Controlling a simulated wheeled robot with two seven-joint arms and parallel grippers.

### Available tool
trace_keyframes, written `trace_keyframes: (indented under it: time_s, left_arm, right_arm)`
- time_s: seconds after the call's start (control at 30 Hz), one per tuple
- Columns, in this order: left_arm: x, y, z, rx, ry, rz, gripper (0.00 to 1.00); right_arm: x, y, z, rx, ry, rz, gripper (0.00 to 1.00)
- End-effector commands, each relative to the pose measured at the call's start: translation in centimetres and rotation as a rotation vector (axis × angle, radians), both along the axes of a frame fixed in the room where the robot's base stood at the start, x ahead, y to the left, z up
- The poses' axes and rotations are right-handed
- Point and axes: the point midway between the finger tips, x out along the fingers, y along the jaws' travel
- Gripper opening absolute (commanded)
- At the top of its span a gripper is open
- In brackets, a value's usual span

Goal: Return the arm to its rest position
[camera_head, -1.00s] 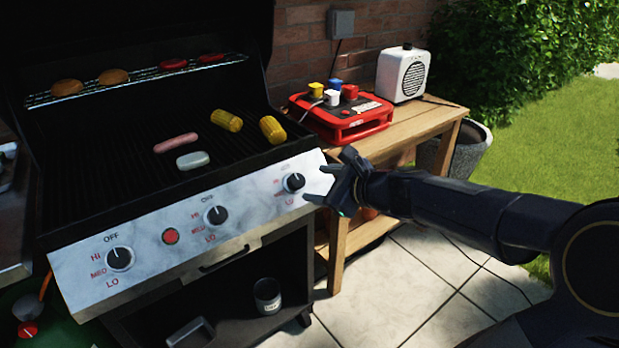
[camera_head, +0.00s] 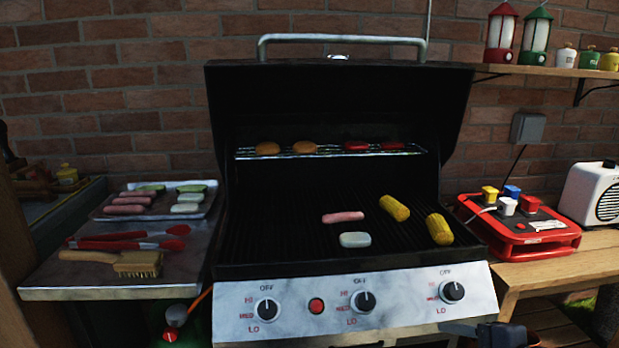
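The black grill (camera_head: 270,230) stands open in the middle, with its lid raised. Its pale front panel (camera_head: 400,305) carries three black knobs: left (camera_head: 267,309), middle (camera_head: 363,301) and right (camera_head: 452,291). My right gripper (camera_head: 470,330) shows only in part at the bottom edge, low in front of the panel below the right knob. Its fingers are cut off and dark, so I cannot tell whether they are open. My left gripper is out of view.
Sausage (camera_head: 343,217), white piece (camera_head: 355,240) and corn (camera_head: 394,208) lie on the grate. Left shelf (camera_head: 110,292) holds tongs (camera_head: 130,242), brush (camera_head: 138,263) and food tray (camera_head: 205,210). A wooden table (camera_head: 560,268) at right bears a red case (camera_head: 530,238) and white speaker (camera_head: 592,193).

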Motion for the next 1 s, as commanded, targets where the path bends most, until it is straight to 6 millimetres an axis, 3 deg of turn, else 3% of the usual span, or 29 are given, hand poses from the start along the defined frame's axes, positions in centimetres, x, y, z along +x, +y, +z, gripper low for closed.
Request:
trace_keyframes:
  time_s: [0.03, 0.17, 0.43, 0.5, 0.77, 1.0]
  left_arm:
    - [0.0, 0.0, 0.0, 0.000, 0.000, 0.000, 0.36]
    - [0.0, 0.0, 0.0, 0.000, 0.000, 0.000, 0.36]
    - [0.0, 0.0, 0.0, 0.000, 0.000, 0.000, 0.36]
    - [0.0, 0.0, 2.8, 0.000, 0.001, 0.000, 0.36]
    - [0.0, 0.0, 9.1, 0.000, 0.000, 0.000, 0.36]
    - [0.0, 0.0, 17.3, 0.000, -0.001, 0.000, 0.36]
  right_arm:
    - [-2.3, 1.6, -0.6, -0.139, -0.035, 0.138, 0.57]
    - [-6.9, 3.5, -3.0, -0.448, -0.095, 0.433, 0.57]
    - [-13.8, 3.3, -7.7, -0.966, -0.174, 0.914, 0.57]
    - [-13.5, 3.2, -4.7, -0.948, -0.167, 0.899, 0.57]
    - [-13.4, 3.2, 1.5, -0.943, -0.165, 0.894, 0.57]
    - [-13.4, 3.2, 9.8, -0.942, -0.165, 0.891, 0.57]
